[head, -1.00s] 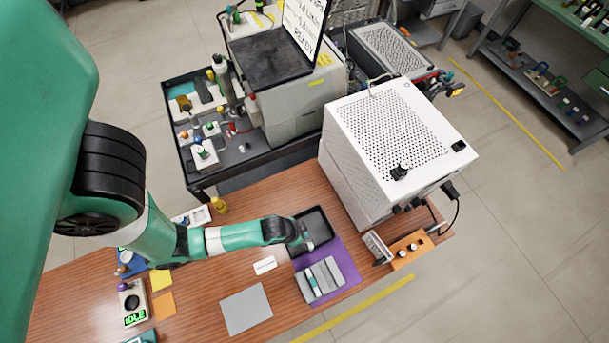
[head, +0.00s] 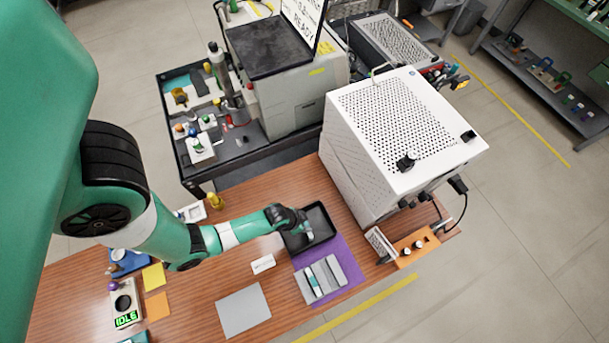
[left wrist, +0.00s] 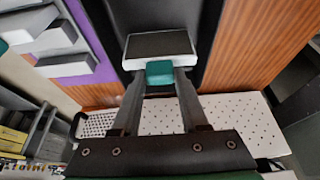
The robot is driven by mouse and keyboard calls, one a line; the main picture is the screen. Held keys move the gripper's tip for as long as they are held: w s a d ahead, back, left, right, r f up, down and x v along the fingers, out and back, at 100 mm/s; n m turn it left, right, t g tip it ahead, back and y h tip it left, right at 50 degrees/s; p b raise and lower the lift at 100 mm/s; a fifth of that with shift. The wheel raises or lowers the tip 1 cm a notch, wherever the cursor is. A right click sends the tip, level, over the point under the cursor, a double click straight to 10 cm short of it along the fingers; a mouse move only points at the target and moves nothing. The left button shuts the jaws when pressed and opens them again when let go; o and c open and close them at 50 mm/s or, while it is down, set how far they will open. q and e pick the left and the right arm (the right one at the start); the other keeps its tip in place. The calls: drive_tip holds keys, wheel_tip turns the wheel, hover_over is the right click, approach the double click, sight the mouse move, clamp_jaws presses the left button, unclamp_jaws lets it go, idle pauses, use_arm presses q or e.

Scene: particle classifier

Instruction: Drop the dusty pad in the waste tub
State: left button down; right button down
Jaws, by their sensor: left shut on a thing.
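My left gripper (head: 303,230) is over the black open tub (head: 325,215) on the wooden bench. In the left wrist view the gripper (left wrist: 160,78) is shut on the teal grip of a small white pad with a dark grey face (left wrist: 160,44). The pad is in front of the tub's dark inside (left wrist: 208,22); I cannot tell how high above its floor it is. In the head view the pad is mostly hidden by the gripper. My right gripper is not in view.
A purple mat (head: 353,271) by the tub carries a grey slotted holder (head: 333,268) with a teal-marked piece. A large white perforated box (head: 350,150) stands right of the tub. A white label card (head: 263,264) and grey sheet (head: 243,311) lie left.

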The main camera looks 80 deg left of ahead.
use_arm(q)
drive_tip(key=c, duration=0.9)
unclamp_jaws()
drive_tip(key=shift+f, duration=0.15)
drive_tip(key=o, duration=0.5)
drive_tip(key=p+v, duration=0.6)
drive_tip(key=v, duration=0.6)
drive_tip(key=shift+r+p, duration=0.25)
drive_tip(key=shift+p, duration=0.15)
